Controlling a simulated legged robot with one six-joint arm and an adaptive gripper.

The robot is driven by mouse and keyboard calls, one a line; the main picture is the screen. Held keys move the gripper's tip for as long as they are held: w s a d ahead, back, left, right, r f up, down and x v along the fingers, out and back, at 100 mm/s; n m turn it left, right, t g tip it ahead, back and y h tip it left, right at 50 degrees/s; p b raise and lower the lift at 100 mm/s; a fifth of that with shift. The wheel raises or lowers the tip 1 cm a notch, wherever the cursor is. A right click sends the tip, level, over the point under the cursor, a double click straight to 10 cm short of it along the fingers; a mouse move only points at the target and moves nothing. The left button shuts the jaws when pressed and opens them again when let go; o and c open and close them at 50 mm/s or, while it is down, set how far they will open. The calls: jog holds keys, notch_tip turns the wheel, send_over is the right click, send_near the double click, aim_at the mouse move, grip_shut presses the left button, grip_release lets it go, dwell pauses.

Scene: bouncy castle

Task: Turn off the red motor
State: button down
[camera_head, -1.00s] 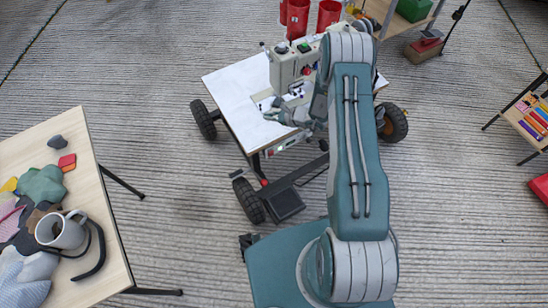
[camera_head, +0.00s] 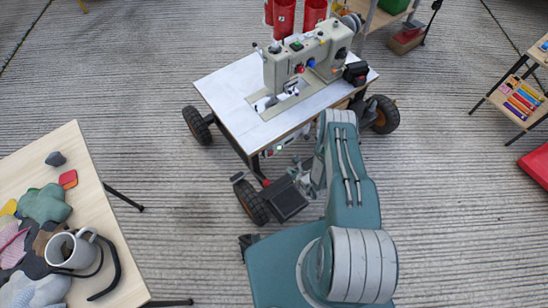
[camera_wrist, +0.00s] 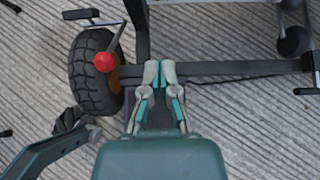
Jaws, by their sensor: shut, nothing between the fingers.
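A pale sewing machine (camera_head: 307,57) stands on a white wheeled table (camera_head: 228,88). A small red button (camera_head: 299,69) and a blue knob (camera_head: 311,62) show on its front. A dark box (camera_head: 355,72) sits at its right end. I cannot make out a red motor. A small switch box (camera_head: 279,148) is under the table's front edge. A red ball-topped lever (camera_wrist: 105,62) stands by a wheel in the wrist view. My gripper (camera_wrist: 159,72) is shut and empty, low in front of the table, over the frame and pedal area, with its fingertips together.
A wooden table (camera_head: 88,181) with a mug (camera_head: 70,248) and cloths stands at the left. Red cylinders (camera_head: 284,17) stand behind the machine. A shelf with coloured items (camera_head: 523,100) is at the right. Wheels (camera_head: 250,201) and frame bars surround my gripper.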

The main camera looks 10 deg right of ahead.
jog(key=shift+d, duration=0.1)
send_near(271, 155)
jog(key=s+f+x, duration=0.1)
jog(key=x, duration=0.5)
jog(key=shift+w+r, duration=0.2)
jog(key=shift+w, duration=0.6)
